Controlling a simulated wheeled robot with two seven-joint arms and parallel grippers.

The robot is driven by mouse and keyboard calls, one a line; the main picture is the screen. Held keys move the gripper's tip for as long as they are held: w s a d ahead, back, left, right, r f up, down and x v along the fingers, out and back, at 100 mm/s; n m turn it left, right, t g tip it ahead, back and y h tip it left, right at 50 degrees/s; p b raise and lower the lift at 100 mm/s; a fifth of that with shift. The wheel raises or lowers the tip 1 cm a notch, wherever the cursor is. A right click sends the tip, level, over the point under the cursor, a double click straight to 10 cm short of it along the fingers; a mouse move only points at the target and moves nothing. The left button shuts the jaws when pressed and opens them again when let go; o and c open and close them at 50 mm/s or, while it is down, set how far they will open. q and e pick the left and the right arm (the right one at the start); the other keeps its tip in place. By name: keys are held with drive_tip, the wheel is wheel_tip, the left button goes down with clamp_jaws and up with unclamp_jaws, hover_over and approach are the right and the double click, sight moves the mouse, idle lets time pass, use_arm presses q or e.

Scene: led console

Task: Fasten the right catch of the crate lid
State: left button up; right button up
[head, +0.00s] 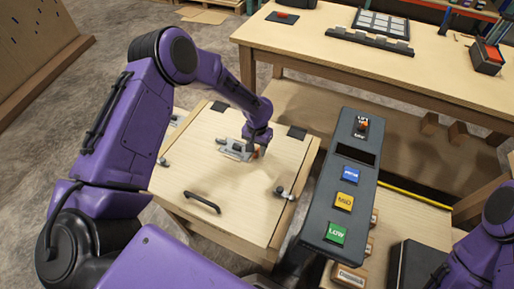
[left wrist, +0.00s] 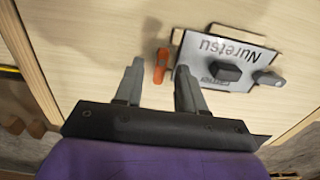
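The crate lid (head: 235,190) is a pale wooden panel, lying flat and closed on its crate. The right catch (head: 284,192) is a small metal piece with a dark knob at the lid's right edge; I cannot tell its exact position. A similar left catch (head: 163,162) sits at the left edge. A black handle (head: 203,202) is near the front. My left gripper (head: 257,150) is over the rear middle of the lid, away from the right catch. In the left wrist view its fingers (left wrist: 160,82) are apart with nothing held. My right gripper is out of the head view.
A grey "Nuretsu" plate (left wrist: 225,60) with a black knob and a small orange piece (left wrist: 161,66) lie close to the left fingertips. A dark console (head: 345,185) with coloured buttons stands right of the crate. A wooden table (head: 350,70) is behind.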

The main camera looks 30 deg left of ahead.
use_arm(q)
drive_tip(key=shift+f, duration=0.35)
drive_tip(key=shift+r, duration=0.1)
clamp_jaws()
drive_tip(key=shift+n, duration=0.4)
drive_tip(key=n+p, duration=0.1)
drive_tip(key=n, duration=0.2)
drive_tip(key=shift+a+r+p, duration=0.1)
drive_tip(key=shift+a+p, duration=0.05)
drive_tip(key=shift+p, duration=0.15)
drive_tip(key=n, duration=0.2)
drive_tip(key=n+p, duration=0.1)
drive_tip(key=n, duration=0.1)
drive_tip(key=shift+s+a+n, duration=0.15)
drive_tip(key=shift+n, duration=0.15)
drive_tip(key=n, duration=0.4)
drive_tip(key=shift+s+a+n+p, duration=0.1)
drive_tip(key=shift+s+n+p, duration=0.05)
drive_tip(key=shift+n+p, duration=0.2)
drive_tip(key=n, duration=0.4)
drive_tip(key=shift+s+n, duration=0.15)
drive_tip(key=shift+n, duration=0.2)
